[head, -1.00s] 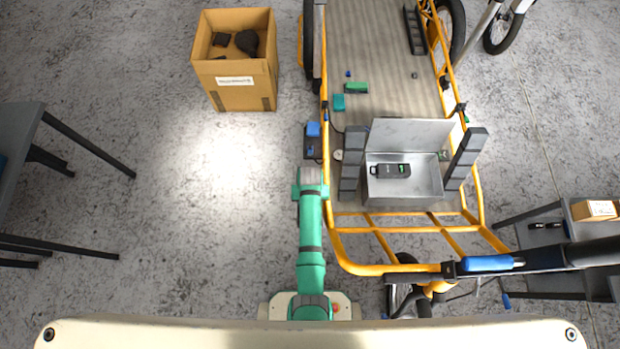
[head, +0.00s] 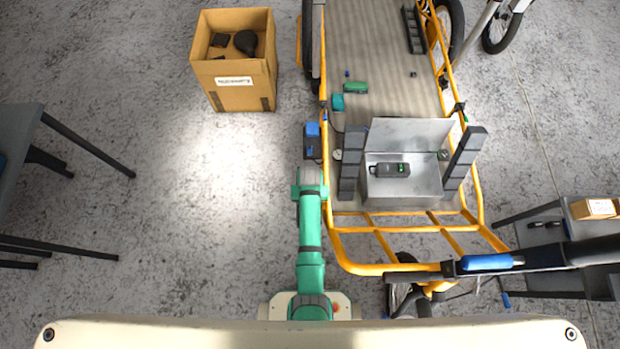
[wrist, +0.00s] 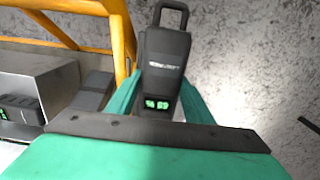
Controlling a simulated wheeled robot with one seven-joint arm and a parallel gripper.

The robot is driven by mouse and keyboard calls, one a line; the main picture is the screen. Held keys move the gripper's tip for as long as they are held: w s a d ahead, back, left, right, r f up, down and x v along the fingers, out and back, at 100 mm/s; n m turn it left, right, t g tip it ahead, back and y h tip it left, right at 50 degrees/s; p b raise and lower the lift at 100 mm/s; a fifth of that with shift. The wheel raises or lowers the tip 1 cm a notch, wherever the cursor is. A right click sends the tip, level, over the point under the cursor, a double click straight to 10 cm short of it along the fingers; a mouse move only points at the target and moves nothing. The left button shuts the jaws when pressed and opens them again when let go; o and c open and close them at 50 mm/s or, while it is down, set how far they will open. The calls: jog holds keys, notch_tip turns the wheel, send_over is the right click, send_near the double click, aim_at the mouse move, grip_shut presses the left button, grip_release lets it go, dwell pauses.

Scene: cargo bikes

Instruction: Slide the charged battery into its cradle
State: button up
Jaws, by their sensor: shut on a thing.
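My gripper (wrist: 152,105) is shut on a dark battery (wrist: 165,62) in the wrist view. The battery has a loop handle at its top and a small lit green display near its lower end. The green fingers flank it. A similar battery (head: 390,170) with a green display lies in an open metal box (head: 424,192).
The yellow bike frame (head: 350,268) borders my arm on the right. Grey block stacks (head: 350,160) flank the metal box. Green (head: 356,88) and teal (head: 338,102) pieces lie on the deck. A cardboard box (head: 236,97) stands at upper left.

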jog(key=shift+f, duration=1.25)
dwell(0.3)
jog(key=shift+s+f, duration=0.15)
jog(key=shift+f, duration=0.25)
dwell(0.3)
jog(key=o, duration=1.5)
jog(key=shift+o, duration=0.4)
jog(key=r, duration=1.1)
jog(key=shift+w+r, duration=0.25)
jog(key=shift+w, duration=0.05)
jog(key=shift+s, duration=0.1)
jog(key=s+t, duration=0.1)
jog(key=s, duration=0.1)
jog(key=s+f+t, duration=0.1)
jog(key=s, duration=0.1)
jog(key=s+t, duration=0.1)
jog(key=s, duration=0.1)
jog(key=shift+s+d+f+t, duration=0.1)
jog(key=shift+d+f+t, duration=0.05)
jog(key=shift+f+t, duration=0.2)
jog(key=s+r+t, duration=0.4)
jog(key=s+r, duration=0.1)
jog(key=r, duration=0.6)
jog(key=s+r+t, duration=0.4)
jog(key=s+r, duration=0.1)
jog(key=r, duration=0.6)
jog(key=s+r+t, duration=0.4)
jog(key=s+r, duration=0.2)
jog(key=r, duration=0.5)
jog(key=shift+a+r, duration=0.2)
